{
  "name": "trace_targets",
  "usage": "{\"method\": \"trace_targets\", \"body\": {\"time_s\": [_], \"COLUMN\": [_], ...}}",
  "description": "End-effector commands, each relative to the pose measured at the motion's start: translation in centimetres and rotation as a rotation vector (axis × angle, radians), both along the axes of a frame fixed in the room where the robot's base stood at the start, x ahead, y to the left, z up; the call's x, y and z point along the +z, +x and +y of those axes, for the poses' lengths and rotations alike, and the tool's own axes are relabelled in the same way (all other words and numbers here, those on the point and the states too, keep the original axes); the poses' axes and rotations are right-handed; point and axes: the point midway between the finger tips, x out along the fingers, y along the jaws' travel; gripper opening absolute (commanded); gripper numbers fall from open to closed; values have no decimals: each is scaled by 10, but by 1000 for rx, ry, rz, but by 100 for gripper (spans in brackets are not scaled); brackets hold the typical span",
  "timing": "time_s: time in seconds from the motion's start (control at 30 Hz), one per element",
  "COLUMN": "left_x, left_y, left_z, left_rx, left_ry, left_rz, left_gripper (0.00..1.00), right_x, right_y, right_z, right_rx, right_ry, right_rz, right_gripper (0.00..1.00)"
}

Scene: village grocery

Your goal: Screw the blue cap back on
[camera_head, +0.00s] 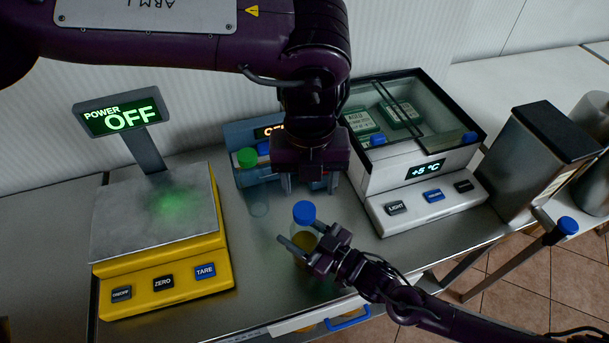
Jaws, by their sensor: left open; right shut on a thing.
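The blue cap (304,212) sits at the mouth of a small bottle with amber contents (304,243). I cannot tell whether it is screwed tight. My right gripper (299,237) comes from the lower right and is shut around the bottle's body, hiding part of it. The bottle is upright over the steel counter. My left gripper (309,187) hangs just above and behind the cap, pointing down. Its fingers are apart and empty, and they do not appear to touch the cap.
A yellow scale (165,285) with a raised display stands left. A small blue-grey unit (243,179) with a green-capped tube (247,158) stands behind my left gripper. A glass-topped cooler (415,170) and dark box (540,155) stand right. The steel counter (258,285) is clear left of the bottle.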

Motion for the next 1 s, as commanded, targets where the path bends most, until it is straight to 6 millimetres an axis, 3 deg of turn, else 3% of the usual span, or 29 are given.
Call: {"method": "trace_targets", "body": {"time_s": [0.2,0.4,0.83,1.0], "left_x": [4,7,6,-8], "left_y": [1,1,1,1], "left_z": [5,7,8,8], "left_rx": [438,641,677,676], "left_ry": [1,4,5,8], "left_rz": [9,9,9,12], "left_gripper": [56,56,56,56], "right_x": [1,1,1,1], "right_y": [0,0,0,0], "right_z": [0,0,0,0], "right_rx": [0,0,0,0], "right_ry": [2,2,2,2], "right_rz": [-1,-1,-1,-1], "right_gripper": [0,0,0,0]}}
